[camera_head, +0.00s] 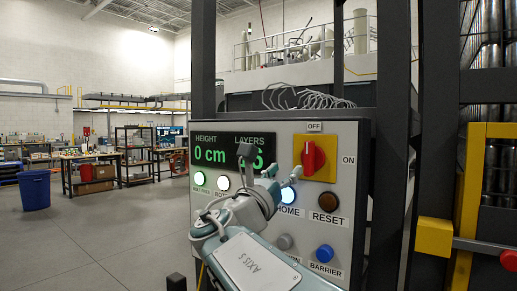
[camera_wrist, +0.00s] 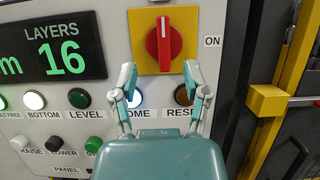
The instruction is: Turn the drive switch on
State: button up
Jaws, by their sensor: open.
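The drive switch is a red rotary knob (camera_head: 314,158) on a yellow square plate (camera_head: 327,172), at the upper right of a grey control panel (camera_head: 345,200). "OFF" is printed above it and "ON" to its right. In the wrist view the knob (camera_wrist: 164,42) stands upright, its white mark pointing up toward OFF. My gripper (camera_wrist: 158,75) is open and empty, its two fingers spread below the knob and apart from it in the picture. In the head view my gripper (camera_head: 270,163) is in front of the panel, left of the knob, and hides part of the display and some buttons.
The display (camera_wrist: 55,47) reads LAYERS 16. Below the switch are the lit HOME button (camera_head: 287,196) and the brown RESET button (camera_head: 328,202); the blue BARRIER button (camera_head: 325,253) is lower. A yellow-framed structure (camera_head: 470,190) stands to the right. Open floor lies left.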

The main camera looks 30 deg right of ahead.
aim_at(306, 149)
jog(key=x, duration=1.1)
jog(key=shift+s+d, duration=0.1)
grip_shut()
